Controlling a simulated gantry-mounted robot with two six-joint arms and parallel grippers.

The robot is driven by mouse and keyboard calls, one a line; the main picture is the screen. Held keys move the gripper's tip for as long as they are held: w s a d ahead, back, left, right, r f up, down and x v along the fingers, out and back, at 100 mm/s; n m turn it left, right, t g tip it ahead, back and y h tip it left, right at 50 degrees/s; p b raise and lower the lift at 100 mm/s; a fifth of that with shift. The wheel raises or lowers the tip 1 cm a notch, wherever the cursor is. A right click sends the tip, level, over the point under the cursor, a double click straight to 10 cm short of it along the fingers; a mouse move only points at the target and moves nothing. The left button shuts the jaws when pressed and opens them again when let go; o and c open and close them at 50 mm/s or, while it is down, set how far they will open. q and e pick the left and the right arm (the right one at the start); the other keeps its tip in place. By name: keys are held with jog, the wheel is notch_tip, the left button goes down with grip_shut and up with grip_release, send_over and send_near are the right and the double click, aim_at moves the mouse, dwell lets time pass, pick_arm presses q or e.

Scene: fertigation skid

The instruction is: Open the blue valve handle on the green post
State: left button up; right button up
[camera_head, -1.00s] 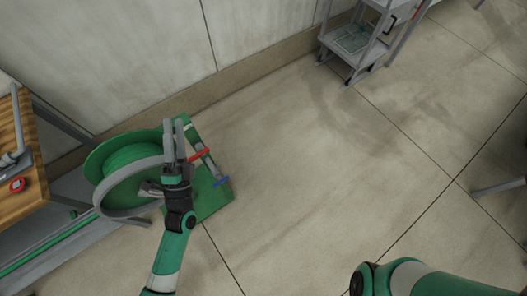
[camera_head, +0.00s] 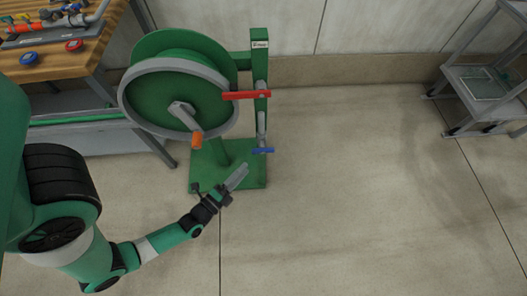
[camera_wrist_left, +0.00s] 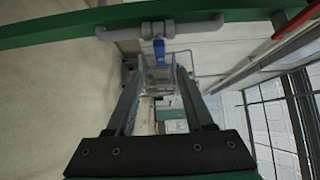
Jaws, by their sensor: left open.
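The green post (camera_head: 260,68) stands upright on a green base plate. A grey pipe runs down its front, with the blue valve handle (camera_head: 263,151) low on it, lying roughly sideways. In the left wrist view the post (camera_wrist_left: 70,29) crosses the top with the pipe, and the blue handle (camera_wrist_left: 159,51) shows ahead between the fingertips. My left gripper (camera_head: 239,175) is open and empty, to the lower left of the blue handle and apart from it. Its fingers also show in the left wrist view (camera_wrist_left: 161,72). My right gripper is out of view.
A red handle (camera_head: 246,95) sits higher on the post. A green hose reel (camera_head: 175,95) with an orange-knobbed crank is left of it. A wooden bench (camera_head: 100,45) is at upper left, a grey cart (camera_head: 485,85) at right. The floor right of the post is clear.

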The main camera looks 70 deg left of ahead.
aim_at(263, 150)
pick_arm(q)
jog(key=b+x, duration=0.3)
jog(key=x, duration=0.8)
jog(key=shift+w+b, duration=0.1)
jog(key=shift+b, duration=0.25)
jog(key=shift+c, duration=0.3)
grip_shut()
